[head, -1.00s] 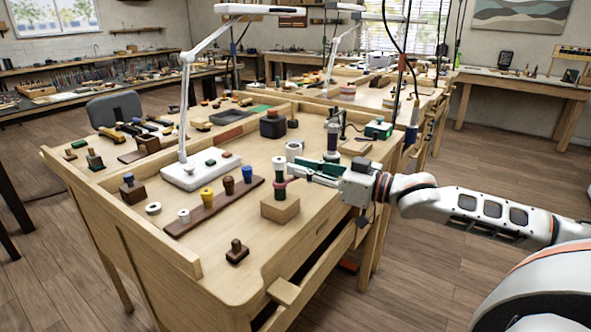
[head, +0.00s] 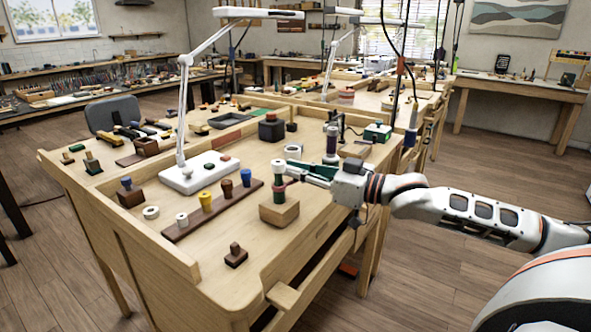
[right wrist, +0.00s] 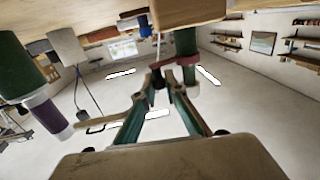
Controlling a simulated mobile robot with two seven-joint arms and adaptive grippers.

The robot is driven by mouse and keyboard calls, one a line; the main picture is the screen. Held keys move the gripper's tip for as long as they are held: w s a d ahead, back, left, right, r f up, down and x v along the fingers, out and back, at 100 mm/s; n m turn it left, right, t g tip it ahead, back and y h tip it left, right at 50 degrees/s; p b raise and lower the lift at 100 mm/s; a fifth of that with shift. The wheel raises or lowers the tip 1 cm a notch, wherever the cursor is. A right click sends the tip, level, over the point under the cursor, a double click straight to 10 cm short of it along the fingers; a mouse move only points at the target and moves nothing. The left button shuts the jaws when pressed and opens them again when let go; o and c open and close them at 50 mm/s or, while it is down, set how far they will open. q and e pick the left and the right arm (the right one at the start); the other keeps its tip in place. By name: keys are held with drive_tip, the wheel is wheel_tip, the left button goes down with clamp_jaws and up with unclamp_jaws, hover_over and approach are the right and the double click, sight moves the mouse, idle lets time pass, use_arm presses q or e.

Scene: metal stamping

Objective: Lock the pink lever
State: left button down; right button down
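The pink lever (head: 283,184) is a small pinkish-red bar on an upright green cylinder (head: 279,195), which stands on a light wooden block (head: 279,213) on the bench. In the right wrist view the lever (right wrist: 172,62) lies across the green cylinder (right wrist: 186,45), its free end pointing left. My right gripper (head: 304,172) is just right of the lever, fingers pointing left towards it. In the wrist view its fingertips (right wrist: 165,76) are apart, close to the lever's free end; I cannot tell whether they touch it. My left gripper is out of view.
A brown strip (head: 214,211) with colored stamps lies to the left, by the white lamp base (head: 200,172). The bench front is mostly clear.

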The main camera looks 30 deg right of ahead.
drive_tip(key=shift+w+a+f+n+y+b, duration=0.1)
drive_tip(key=shift+w+f+n+y+b, duration=0.2)
drive_tip(key=shift+b, duration=0.45)
drive_tip(key=shift+s+g+y+b, duration=0.1)
drive_tip(key=shift+g+y+b, duration=0.2)
drive_tip(key=shift+b, duration=0.05)
drive_tip(key=shift+w+n+g+y+b, duration=0.25)
drive_tip(key=shift+n+y+b, duration=0.25)
drive_tip(key=shift+b, duration=0.7)
drive_tip(key=b, duration=0.1)
drive_tip(key=n+g+y+b, duration=0.1)
drive_tip(key=b, duration=0.1)
drive_tip(key=n+g+y+b, duration=0.1)
drive_tip(key=shift+w+a+r+b, duration=0.1)
drive_tip(key=shift+w+r+b, duration=0.2)
drive_tip(key=shift+r, duration=0.1)
drive_tip(key=c, duration=2.3)
unclamp_jaws()
drive_tip(key=shift+c, duration=0.2)
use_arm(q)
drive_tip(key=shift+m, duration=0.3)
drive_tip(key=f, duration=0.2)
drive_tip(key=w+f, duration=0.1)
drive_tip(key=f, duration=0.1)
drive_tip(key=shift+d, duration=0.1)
